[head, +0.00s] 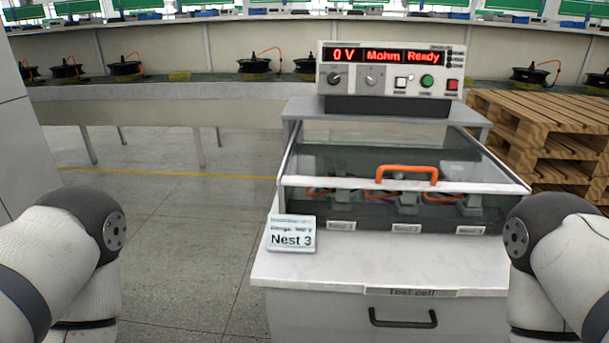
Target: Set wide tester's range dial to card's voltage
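The wide tester (388,72) stands on a dark base at the back of the test cell. Its red display reads "0 V", "Mohm" and "Ready". A dark knob (334,79) sits under the "0 V" field and a grey knob (371,77) sits to its right; their labels are too small to read. The card (291,234) leans at the front left of the cell. It reads "Nest 3", with a smaller "Range" line whose voltage is too blurred to read surely. Parts of both my arms show at the lower left and right; neither gripper is in view.
A clear lid with an orange handle (406,172) covers the nests. A green button (427,81) and a red button (452,85) are on the tester's right. Wooden pallets (550,120) stand at right. A conveyor with black hub motors (67,70) runs behind. The front ledge is mostly bare.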

